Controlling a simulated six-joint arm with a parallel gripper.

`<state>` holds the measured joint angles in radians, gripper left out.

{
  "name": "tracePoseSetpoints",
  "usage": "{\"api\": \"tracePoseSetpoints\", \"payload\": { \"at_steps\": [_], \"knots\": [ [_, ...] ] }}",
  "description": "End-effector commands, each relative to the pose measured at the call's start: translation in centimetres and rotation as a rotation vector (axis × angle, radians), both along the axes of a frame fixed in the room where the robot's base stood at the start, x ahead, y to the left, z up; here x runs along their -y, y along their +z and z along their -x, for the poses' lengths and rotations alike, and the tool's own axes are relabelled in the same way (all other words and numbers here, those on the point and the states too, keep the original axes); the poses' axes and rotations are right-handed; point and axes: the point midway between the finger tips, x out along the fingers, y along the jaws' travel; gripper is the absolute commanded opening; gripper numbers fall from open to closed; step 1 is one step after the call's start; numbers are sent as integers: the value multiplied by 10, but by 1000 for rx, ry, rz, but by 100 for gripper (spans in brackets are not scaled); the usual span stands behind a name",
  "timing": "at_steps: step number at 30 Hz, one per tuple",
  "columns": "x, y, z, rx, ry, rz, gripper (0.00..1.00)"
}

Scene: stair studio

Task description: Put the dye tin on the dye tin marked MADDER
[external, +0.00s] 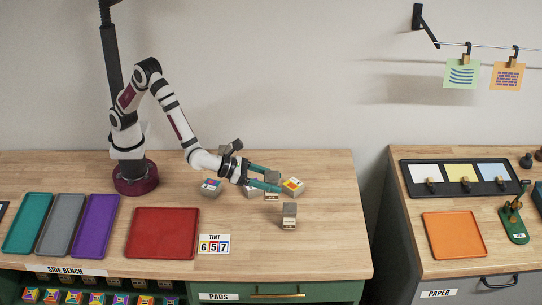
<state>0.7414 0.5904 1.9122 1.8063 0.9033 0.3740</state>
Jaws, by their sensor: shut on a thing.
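My gripper (279,182) has teal fingers stretched to the right, low over the bench. It is shut on a small tin (292,186) with an orange and yellow face, at its fingertips. A grey tin (289,215) with a pale label stands apart in front of it, to the lower right. Another tin (271,175) shows behind and between the fingers, partly hidden. A tin (250,191) sits below the gripper, partly covered. The names on the labels are too small to read, so I cannot tell which is MADDER.
The bench's right end is clear. A gap separates it from the paper bench (460,265).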

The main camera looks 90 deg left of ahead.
Motion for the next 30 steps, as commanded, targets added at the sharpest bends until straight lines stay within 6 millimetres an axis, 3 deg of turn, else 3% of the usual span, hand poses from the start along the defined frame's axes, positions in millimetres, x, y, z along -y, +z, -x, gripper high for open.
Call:
{"api": "tracePoseSetpoints", "payload": {
  "at_steps": [3,9,15,26,27,30],
  "knots": [
    [-24,-23,-30,-2,5,-2,0],
    [-43,-44,-56,0,1,1,0],
    [-44,-80,-57,-2,-1,-2,0],
    [-44,-86,-57,0,1,0,0],
    [-44,-86,-57,-1,1,0,68],
    [-44,-86,-57,0,1,0,86]
  ]
}}
